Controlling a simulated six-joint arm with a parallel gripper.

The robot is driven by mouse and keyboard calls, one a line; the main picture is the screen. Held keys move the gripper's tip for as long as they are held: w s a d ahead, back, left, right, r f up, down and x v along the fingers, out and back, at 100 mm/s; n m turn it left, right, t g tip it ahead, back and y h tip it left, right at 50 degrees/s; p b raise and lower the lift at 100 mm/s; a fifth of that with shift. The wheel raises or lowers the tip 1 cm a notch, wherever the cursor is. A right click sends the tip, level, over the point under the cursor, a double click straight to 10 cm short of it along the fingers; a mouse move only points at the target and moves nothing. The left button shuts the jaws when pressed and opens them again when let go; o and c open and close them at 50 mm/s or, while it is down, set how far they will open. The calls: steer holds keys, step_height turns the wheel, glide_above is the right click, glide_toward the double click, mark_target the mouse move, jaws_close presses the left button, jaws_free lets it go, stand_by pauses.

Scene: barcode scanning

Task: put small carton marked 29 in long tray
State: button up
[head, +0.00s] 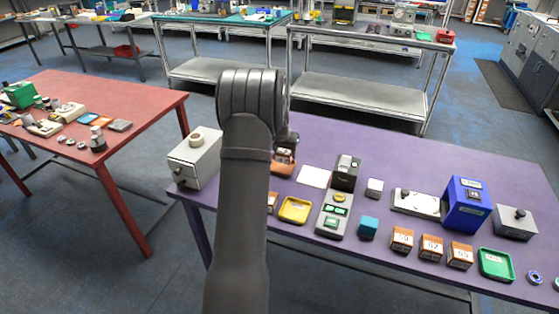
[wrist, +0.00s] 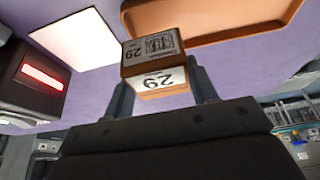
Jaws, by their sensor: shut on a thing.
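The small carton marked 29 (wrist: 155,62) is brown with a white label and a barcode face. My gripper (wrist: 160,88) is shut on it in the wrist view, with a finger on each side. The long tray (wrist: 215,38) is orange-brown with a raised rim, beyond the carton; the picture does not settle the gap between them. In the head view the tray (head: 281,169) shows beside my arm, partly hidden. My gripper (head: 287,146) is small there, over the tray's far part, and the carton is hard to make out.
A white sheet (head: 313,177) lies right of the tray, with a black scanner (head: 346,172) beyond it. A yellow tray (head: 295,210) is nearer. Several numbered cartons (head: 431,248) and a green tray (head: 496,264) line the front edge. A grey box (head: 194,165) stands left.

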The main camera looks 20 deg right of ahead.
steer(key=shift+w+a+f, duration=0.55)
steer(key=shift+w+f, duration=0.15)
steer(key=shift+w, duration=0.2)
steer(key=shift+f, duration=1.85)
steer(key=shift+f, duration=0.2)
steer(key=o, duration=0.8)
steer(key=v, duration=1.2)
steer(key=shift+r, duration=0.2)
steer(key=shift+f, duration=0.15)
